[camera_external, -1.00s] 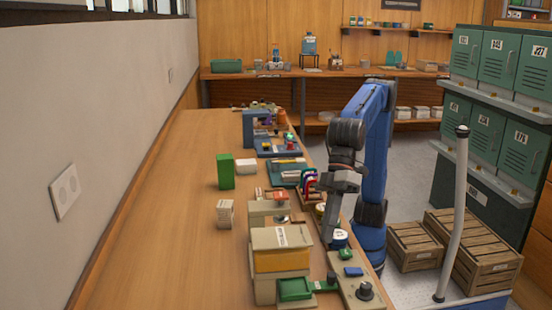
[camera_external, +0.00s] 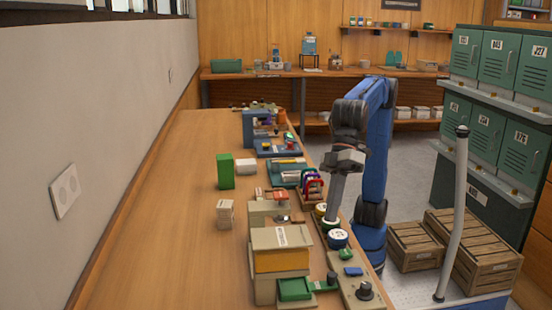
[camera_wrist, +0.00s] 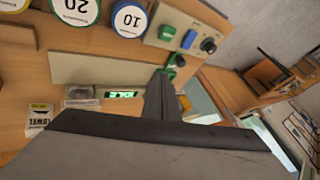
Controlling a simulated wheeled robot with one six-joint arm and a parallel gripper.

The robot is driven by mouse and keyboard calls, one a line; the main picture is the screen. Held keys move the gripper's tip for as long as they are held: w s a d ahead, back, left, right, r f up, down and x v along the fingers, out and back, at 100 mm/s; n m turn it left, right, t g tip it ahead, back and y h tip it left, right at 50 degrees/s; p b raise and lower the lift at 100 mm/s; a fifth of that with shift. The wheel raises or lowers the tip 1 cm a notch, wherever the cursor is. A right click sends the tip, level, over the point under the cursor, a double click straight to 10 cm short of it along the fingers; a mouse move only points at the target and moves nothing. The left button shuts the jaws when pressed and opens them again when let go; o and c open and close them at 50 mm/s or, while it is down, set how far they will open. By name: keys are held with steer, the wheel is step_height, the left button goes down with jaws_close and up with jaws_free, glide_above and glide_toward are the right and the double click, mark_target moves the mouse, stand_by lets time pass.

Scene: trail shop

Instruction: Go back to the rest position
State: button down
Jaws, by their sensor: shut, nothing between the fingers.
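My gripper (camera_external: 331,219) points down in the external view, at the right edge of the long wooden bench, close to two round labelled discs. In the wrist view, its fingers (camera_wrist: 163,96) are together with nothing between them. The blue-rimmed disc (camera_external: 337,238), marked 10 in the wrist view (camera_wrist: 129,18), is just in front of it in the external view. A yellow-rimmed disc (camera_external: 320,210) is beside it, and I cannot tell the exact gap to either. My blue arm bends over from the bench's right side.
A control panel (camera_external: 347,286) with green and blue buttons and a black knob lies at the near bench edge. A beige and yellow box (camera_external: 281,258) stands left of it. Coloured carabiners (camera_external: 311,184) are behind. The bench's left part (camera_external: 170,220) is largely clear. Wooden crates (camera_external: 486,252) stand right.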

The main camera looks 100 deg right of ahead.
steer(key=shift+n+g+h, duration=0.3)
steer(key=shift+g+h, duration=0.3)
steer(key=shift+h, duration=0.1)
steer(key=s+d+f, duration=0.1)
steer(key=d, duration=0.3)
steer(key=s+d+f, duration=0.1)
steer(key=s+d, duration=0.1)
steer(key=d, duration=0.3)
steer(key=s+d+f, duration=0.1)
steer(key=d, duration=0.4)
steer(key=shift+s, duration=0.4)
steer(key=s+d+f+g+h, duration=0.1)
steer(key=s+d+f, duration=0.3)
steer(key=d, duration=0.3)
steer(key=s+d+f+g, duration=0.1)
steer(key=s+d+f, duration=0.25)
steer(key=d, duration=0.25)
steer(key=s+d+f+m+t+h, duration=0.1)
steer(key=d+f, duration=0.3)
steer(key=d, duration=0.7)
steer(key=s+d+f+m+t+h, duration=0.1)
steer(key=d+f, duration=0.3)
steer(key=d, duration=0.6)
steer(key=s+d+f+m+t+h, duration=0.1)
steer(key=d+f, duration=0.3)
steer(key=d, duration=0.7)
steer(key=shift+s+d+f+m+t+h, duration=0.3)
steer(key=shift+s+d+t+h, duration=0.1)
steer(key=shift+t, duration=0.3)
